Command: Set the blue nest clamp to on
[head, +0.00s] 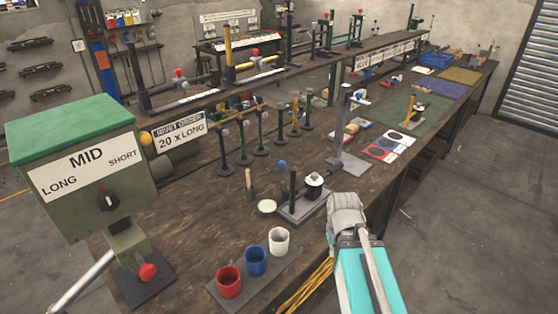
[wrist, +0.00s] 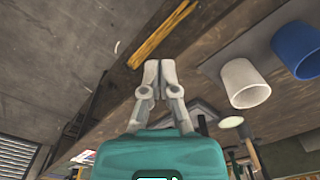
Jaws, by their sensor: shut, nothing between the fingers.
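My gripper (wrist: 157,72) is shut and empty in the wrist view, its two grey fingers together. In the head view my gripper (head: 346,207) is at the bench's front edge, just right of a small fixture (head: 305,200). This fixture has a grey base plate, a black post and a white-topped black part. A small blue knob (head: 282,164) shows behind the fixture. I cannot tell for certain which part is the blue nest clamp, or its setting. My gripper touches nothing that I can see.
Red (head: 229,281), blue (head: 255,261) and white (head: 279,241) cups stand on a dark mat at the front. Yellow rods (head: 306,288) lie at the bench edge. A green box marked MID, LONG, SHORT (head: 85,170) stands left. Another tall press (head: 345,130) stands behind the fixture.

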